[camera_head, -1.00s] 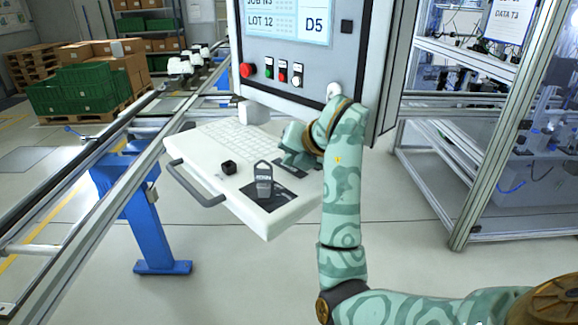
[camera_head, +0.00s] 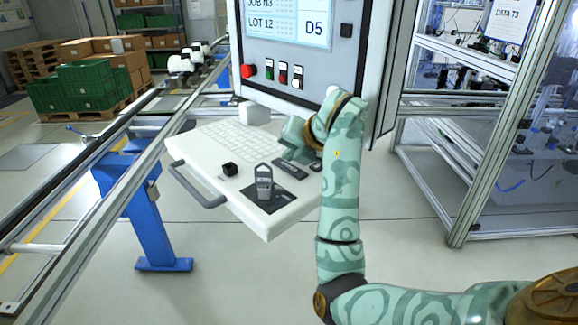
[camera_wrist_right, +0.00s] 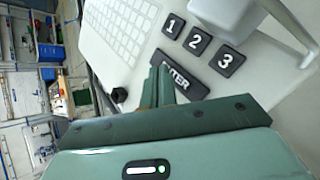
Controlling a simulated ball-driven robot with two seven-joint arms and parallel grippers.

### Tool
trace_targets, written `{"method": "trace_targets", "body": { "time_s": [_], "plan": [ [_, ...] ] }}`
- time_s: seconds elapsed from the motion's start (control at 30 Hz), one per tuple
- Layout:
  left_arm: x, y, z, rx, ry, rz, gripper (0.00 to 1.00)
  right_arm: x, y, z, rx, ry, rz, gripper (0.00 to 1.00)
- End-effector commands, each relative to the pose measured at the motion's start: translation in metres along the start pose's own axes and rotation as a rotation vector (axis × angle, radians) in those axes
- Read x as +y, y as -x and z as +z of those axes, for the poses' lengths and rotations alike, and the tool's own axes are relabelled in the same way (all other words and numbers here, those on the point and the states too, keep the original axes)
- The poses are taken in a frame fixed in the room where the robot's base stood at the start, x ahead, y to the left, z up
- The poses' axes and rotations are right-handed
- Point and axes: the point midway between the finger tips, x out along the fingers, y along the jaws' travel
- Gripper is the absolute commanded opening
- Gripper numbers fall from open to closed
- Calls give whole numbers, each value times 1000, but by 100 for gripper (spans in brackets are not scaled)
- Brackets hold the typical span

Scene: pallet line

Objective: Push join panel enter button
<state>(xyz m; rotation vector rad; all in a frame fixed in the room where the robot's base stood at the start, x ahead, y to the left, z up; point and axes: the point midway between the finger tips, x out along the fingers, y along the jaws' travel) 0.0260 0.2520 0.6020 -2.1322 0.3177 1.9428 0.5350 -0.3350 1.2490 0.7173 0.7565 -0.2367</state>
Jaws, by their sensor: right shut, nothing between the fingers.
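The ENTER button (camera_wrist_right: 188,84) is a wide dark key with white letters on the white panel (camera_wrist_right: 285,100), partly hidden behind my fingers in the right wrist view. In the head view the dark key (camera_head: 290,169) lies just below my right gripper (camera_head: 294,148). My right gripper's fingers (camera_wrist_right: 159,86) are shut and empty, pointing down at the key's left part. I cannot tell whether the fingertips touch it. Keys 1 (camera_wrist_right: 173,25), 2 (camera_wrist_right: 197,41) and 3 (camera_wrist_right: 227,58) sit beside it. My left gripper is not in view.
A keyboard (camera_head: 233,143), a small black cube (camera_head: 230,169) and a grey tagged item (camera_head: 264,181) on a dark pad are on the panel. A control cabinet (camera_head: 340,75) with a screen stands behind. Conveyor rails (camera_head: 100,165) run at left.

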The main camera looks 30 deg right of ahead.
Motion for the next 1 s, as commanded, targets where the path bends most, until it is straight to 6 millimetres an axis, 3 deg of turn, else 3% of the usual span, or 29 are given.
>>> {"method": "trace_targets", "body": {
  "time_s": [0.53, 1.0],
  "plan": [
    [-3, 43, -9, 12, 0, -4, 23, 25, 35, 26, -1, 0, 1, 0],
    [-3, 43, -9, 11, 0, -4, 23, 25, 35, 25, 0, 0, 0, 0]
  ]
}}
